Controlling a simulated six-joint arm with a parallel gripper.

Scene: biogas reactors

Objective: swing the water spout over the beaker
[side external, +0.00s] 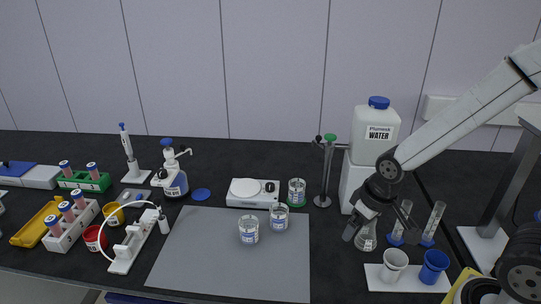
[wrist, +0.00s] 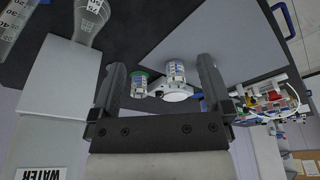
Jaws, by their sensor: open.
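The water spout is a grey post on a round foot with a thin grey arm and green knob (side external: 330,138), beside the white WATER jug (side external: 379,126). The spout's arm runs along the top of the post near the jug. A beaker on a green ring (side external: 297,193) stands left of the post; it also shows in the wrist view (wrist: 139,85). Two more beakers (side external: 249,231) (side external: 279,217) stand on the grey mat. My gripper (side external: 356,231) is open and empty, low in front of the jug's white block, right of and below the spout. I cannot make out the spout in the wrist view.
A flask (side external: 367,238) stands right by my gripper, with measuring cylinders (side external: 433,222) behind to the right. Two cups (side external: 394,265) (side external: 434,266) stand on a white plate in front. A white balance (side external: 252,193) stands left of the ringed beaker. The grey mat (side external: 200,265) is mostly clear.

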